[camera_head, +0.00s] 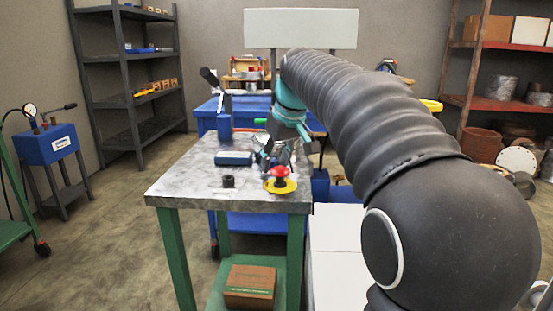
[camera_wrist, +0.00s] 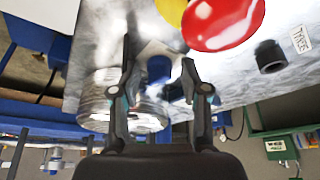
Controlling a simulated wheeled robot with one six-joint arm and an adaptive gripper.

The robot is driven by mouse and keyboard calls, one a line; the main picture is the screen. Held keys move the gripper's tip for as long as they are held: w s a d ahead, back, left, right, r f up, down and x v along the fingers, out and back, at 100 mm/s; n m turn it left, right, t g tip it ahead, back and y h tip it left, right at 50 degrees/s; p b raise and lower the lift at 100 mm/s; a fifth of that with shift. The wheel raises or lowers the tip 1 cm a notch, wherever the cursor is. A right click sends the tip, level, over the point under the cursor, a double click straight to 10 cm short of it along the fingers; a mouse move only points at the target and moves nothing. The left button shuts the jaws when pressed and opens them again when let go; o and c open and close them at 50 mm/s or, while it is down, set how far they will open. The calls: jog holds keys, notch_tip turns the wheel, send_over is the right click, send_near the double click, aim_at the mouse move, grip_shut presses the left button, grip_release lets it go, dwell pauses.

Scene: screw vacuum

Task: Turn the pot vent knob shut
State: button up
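My gripper (camera_wrist: 158,62) shows in the wrist view with its two fingers spread apart. A blue piece (camera_wrist: 159,68) shows between the fingers; no contact is clear. A shiny silver ribbed cylinder (camera_wrist: 103,83) lies left of and behind the left finger. A red round knob (camera_wrist: 222,18) with a yellow part (camera_wrist: 172,10) is beyond the fingertips. In the head view the red knob (camera_head: 280,171) stands on a yellow disc (camera_head: 280,186) near the bench's front right corner. My gripper (camera_head: 272,157) is small and cluttered there, just behind it. I cannot tell which part is the pot vent knob.
The metal-topped bench (camera_head: 185,187) has green legs. A short black cylinder (camera_head: 228,181) stands near its front edge, and a dark bottle-like cylinder (camera_head: 233,158) lies further back. A blue upright item (camera_head: 224,126) is at the back. The bench's left part is clear.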

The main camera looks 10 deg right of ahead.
dwell(0.4)
jog(key=m+b, duration=0.1)
jog(key=m, duration=0.1)
jog(key=m+h+b, duration=0.1)
jog(key=m+b, duration=0.1)
jog(key=shift+a+f+h, duration=0.15)
jog(key=shift+a+h, duration=0.05)
jog(key=shift+h, duration=0.1)
jog(key=m+h+b, duration=0.1)
jog(key=m, duration=0.1)
jog(key=m+h+b, duration=0.1)
jog(key=m+b, duration=0.1)
jog(key=m, duration=0.1)
jog(key=shift+a+b, duration=0.2)
jog(key=shift+b, duration=0.1)
jog(key=p+v, duration=0.5)
jog(key=v, duration=0.9)
jog(key=shift+w+d, duration=0.1)
jog(key=shift+w, duration=0.05)
